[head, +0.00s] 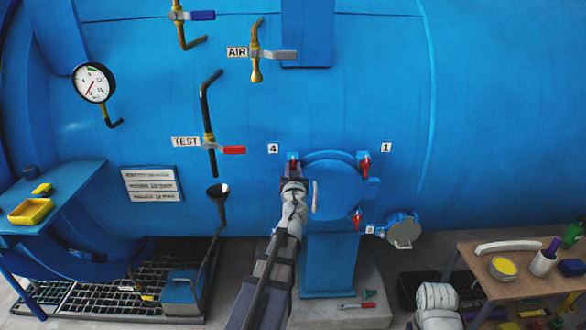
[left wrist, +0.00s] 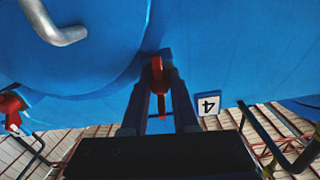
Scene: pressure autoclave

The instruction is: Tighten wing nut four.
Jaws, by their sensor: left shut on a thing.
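Wing nut four (head: 293,157) is red and sits at the upper left of the round blue hatch cover (head: 335,188), beside the white "4" label (head: 273,148). My left gripper (head: 292,170) reaches up to it from below and hides part of it. In the left wrist view, the red wing nut (left wrist: 157,68) stands between the two dark fingers of my left gripper (left wrist: 158,80), which are shut on it. The "4" label (left wrist: 208,103) appears upside down there.
Red wing nuts sit by label 1 (head: 365,164) and at the cover's lower right (head: 357,219). The cover's handle (head: 315,195) is just right of my left wrist. A table (head: 475,262) with bottles stands at right.

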